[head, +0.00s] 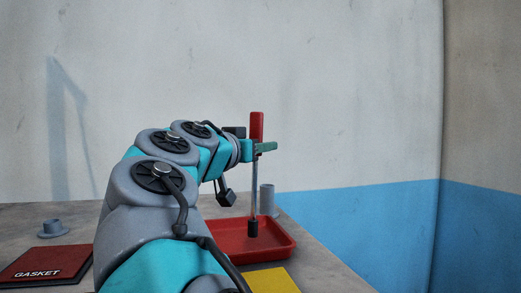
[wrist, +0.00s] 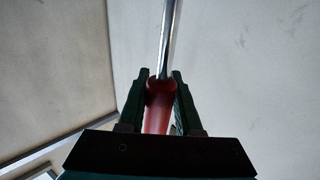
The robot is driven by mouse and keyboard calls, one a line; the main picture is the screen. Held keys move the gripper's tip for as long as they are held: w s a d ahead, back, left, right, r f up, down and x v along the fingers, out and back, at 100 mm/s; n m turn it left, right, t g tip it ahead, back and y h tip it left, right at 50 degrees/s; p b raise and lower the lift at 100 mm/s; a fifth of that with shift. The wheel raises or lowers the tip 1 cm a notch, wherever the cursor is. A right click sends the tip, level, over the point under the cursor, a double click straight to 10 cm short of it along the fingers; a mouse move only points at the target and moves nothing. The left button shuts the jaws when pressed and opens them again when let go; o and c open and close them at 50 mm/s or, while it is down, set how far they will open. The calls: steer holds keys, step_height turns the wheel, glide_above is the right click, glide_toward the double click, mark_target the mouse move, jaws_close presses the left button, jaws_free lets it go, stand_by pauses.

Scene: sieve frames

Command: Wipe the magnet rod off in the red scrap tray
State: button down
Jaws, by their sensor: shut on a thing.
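The magnet rod (head: 254,195) has a red handle, a thin metal shaft and a dark tip. It hangs upright in the head view, its dark tip over the red scrap tray (head: 286,247). I cannot tell whether the tip touches the tray floor. My gripper (head: 262,147) is shut on the rod at its red handle. In the wrist view my gripper (wrist: 160,85) has a finger on each side of the red handle (wrist: 158,105), with the shaft running away from it. My arm hides the left part of the tray.
A grey cylinder (head: 267,199) stands at the tray's back right. A yellow panel (head: 271,281) lies in front of the tray. A red panel marked GASKET (head: 45,263) and a grey flanged part (head: 53,229) are at the left. The table's right edge runs close beside the tray.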

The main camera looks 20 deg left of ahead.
step_height(320, 180, up, 6)
steer(key=p, duration=0.3)
steer(key=shift+r, duration=0.2)
steer(key=shift+s, duration=0.1)
